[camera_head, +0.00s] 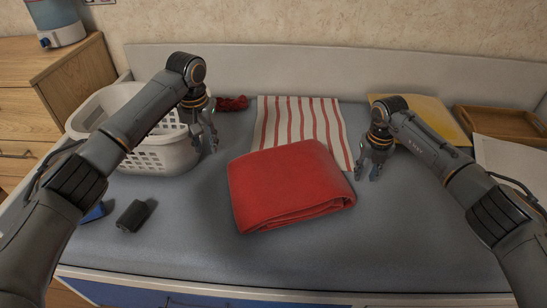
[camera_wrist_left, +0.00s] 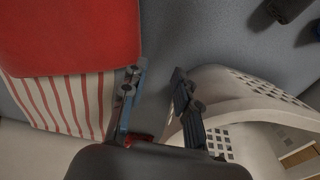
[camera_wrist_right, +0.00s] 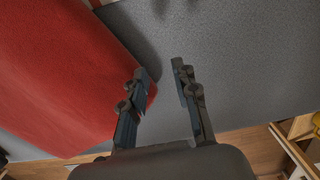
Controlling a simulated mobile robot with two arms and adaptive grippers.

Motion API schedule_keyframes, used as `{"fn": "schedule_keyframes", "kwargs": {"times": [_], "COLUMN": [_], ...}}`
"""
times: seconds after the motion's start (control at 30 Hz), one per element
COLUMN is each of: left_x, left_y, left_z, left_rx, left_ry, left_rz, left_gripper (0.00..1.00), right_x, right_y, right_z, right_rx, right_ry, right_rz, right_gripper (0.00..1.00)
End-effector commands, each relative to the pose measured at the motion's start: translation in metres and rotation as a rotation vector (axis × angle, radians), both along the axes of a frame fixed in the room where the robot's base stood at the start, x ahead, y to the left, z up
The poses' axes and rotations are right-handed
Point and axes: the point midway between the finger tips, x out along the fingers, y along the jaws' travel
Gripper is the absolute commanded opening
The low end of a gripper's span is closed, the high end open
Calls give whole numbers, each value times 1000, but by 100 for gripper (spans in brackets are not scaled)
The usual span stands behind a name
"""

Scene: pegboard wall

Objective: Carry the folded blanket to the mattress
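The folded red blanket (camera_head: 288,186) lies on the grey mattress (camera_head: 190,245), its far edge over a red-and-white striped cloth (camera_head: 302,122). It also shows in the left wrist view (camera_wrist_left: 68,35) and the right wrist view (camera_wrist_right: 60,75). My left gripper (camera_head: 208,143) is open and empty, left of the blanket beside the white basket; its fingers (camera_wrist_left: 155,90) are spread. My right gripper (camera_head: 371,170) is open and empty just right of the blanket. In the right wrist view its left finger is close against the blanket's edge; I cannot tell if they touch.
A white laundry basket (camera_head: 165,152) stands at the left. A yellow folder (camera_head: 425,112) and a wooden tray (camera_head: 503,123) are back right. The front of the mattress is clear.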

Motion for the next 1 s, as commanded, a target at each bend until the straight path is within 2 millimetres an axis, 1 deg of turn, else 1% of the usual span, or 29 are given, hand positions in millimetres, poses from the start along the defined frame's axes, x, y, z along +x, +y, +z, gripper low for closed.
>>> {"fn": "schedule_keyframes", "kwargs": {"times": [0.03, 0.13, 0.27, 0.37, 0.47, 0.7, 0.8, 0.9, 1.0], "left_x": [0, -1, -2, -2, -2, -2, -2, -2, -2], "left_y": [0, 0, 0, 0, 0, 0, 0, 0, 0], "left_z": [9, 21, 29, 30, 30, 30, 30, 30, 30], "left_rx": [0, -1, 0, 0, 0, 0, 0, 0, 0], "left_ry": [-2, -1, 0, 1, 1, 1, 1, 1, 1], "left_rz": [0, 0, 1, 0, 0, 0, 1, 1, 1], "left_gripper": [30, 30, 30, 30, 30, 30, 30, 30, 30], "right_x": [0, 0, 0, 0, -1, -4, -6, -7, -8], "right_y": [0, 0, 0, -1, 0, 0, 0, 0, 0], "right_z": [0, 0, 2, 11, 28, 80, 97, 109, 117], "right_rx": [0, 0, 0, 0, 0, 0, 0, 0, 0], "right_ry": [0, 0, -1, -3, -4, -4, -3, -1, -1], "right_rz": [0, 0, 0, -1, 1, 1, 0, -1, 0], "right_gripper": [30, 30, 30, 30, 30, 30, 30, 30, 30]}}
